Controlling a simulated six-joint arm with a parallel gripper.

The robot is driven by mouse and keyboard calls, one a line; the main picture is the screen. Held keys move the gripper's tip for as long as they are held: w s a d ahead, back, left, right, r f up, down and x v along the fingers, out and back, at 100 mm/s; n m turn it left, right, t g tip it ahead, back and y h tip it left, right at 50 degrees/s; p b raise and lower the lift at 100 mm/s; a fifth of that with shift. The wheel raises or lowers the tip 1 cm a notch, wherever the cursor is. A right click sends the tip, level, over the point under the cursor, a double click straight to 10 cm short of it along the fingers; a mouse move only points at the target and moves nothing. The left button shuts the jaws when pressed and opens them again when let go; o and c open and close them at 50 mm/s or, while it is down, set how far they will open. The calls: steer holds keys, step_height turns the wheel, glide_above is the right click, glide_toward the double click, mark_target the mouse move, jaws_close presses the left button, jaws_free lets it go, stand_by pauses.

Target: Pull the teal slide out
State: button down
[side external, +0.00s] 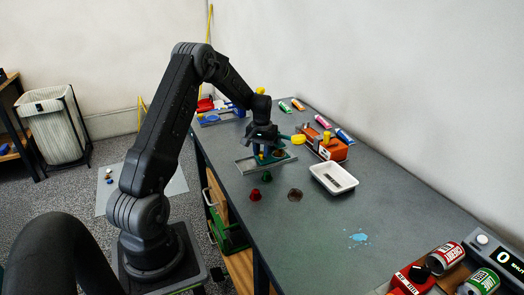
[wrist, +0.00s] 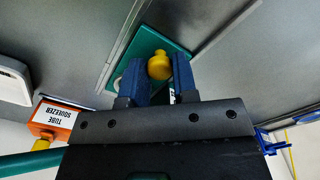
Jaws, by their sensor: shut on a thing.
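The teal slide (wrist: 146,42) is a flat plate with a yellow knob (wrist: 158,66), sitting in a grey metal track (wrist: 122,40). In the wrist view my gripper (wrist: 156,68) has its two blue fingers on either side of the knob and is shut on it. In the side view my gripper (side external: 263,146) points down over the slide (side external: 284,158), and the track (side external: 245,166) extends to the left and right of it. My gripper hides part of the slide and most of the knob there.
An orange tube squeezer (side external: 331,151) and a white tray (side external: 343,177) stand to the right. A red cone (side external: 254,195), a green cone (side external: 266,177) and a brown round piece (side external: 295,195) lie in front. Several tubes (side external: 322,121) lie behind. The near table is mostly clear around a blue spill (side external: 358,237).

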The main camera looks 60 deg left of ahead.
steer(key=s, duration=0.9)
steer(key=c, duration=0.9)
jaws_free()
steer(key=shift+w, duration=0.1)
step_height(320, 180, up, 14)
steer(key=shift+f, duration=0.1)
